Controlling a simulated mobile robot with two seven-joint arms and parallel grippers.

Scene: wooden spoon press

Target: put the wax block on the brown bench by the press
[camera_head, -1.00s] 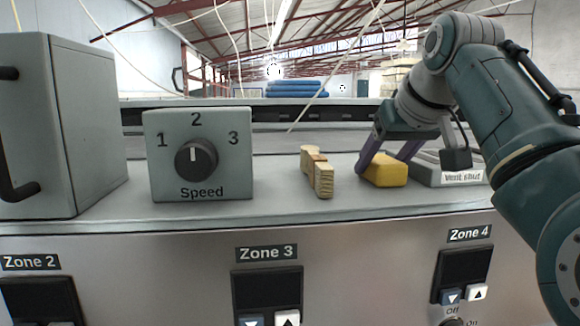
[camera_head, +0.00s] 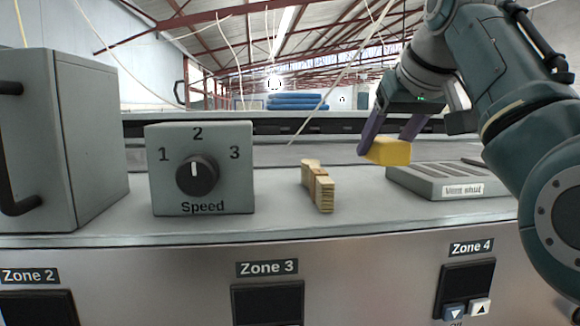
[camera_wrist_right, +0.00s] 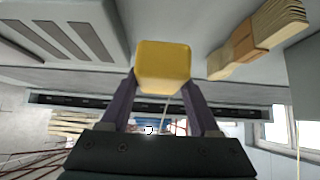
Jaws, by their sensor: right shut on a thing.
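The wax block is a yellow block (camera_head: 388,151). My right gripper (camera_head: 388,146) is shut on it and holds it above the grey machine top, left of the vent. In the right wrist view the wax block (camera_wrist_right: 163,66) sits between the two purple fingers of the gripper (camera_wrist_right: 165,88). My left gripper is not in view. I see no brown bench in these frames, and nothing that I can make out as the press.
A bundle of wooden sticks (camera_head: 318,186) stands on the grey top (camera_head: 275,215). A speed dial box (camera_head: 200,168) and a grey cabinet (camera_head: 70,140) stand to the left. A slotted vent unit (camera_head: 450,180) lies to the right.

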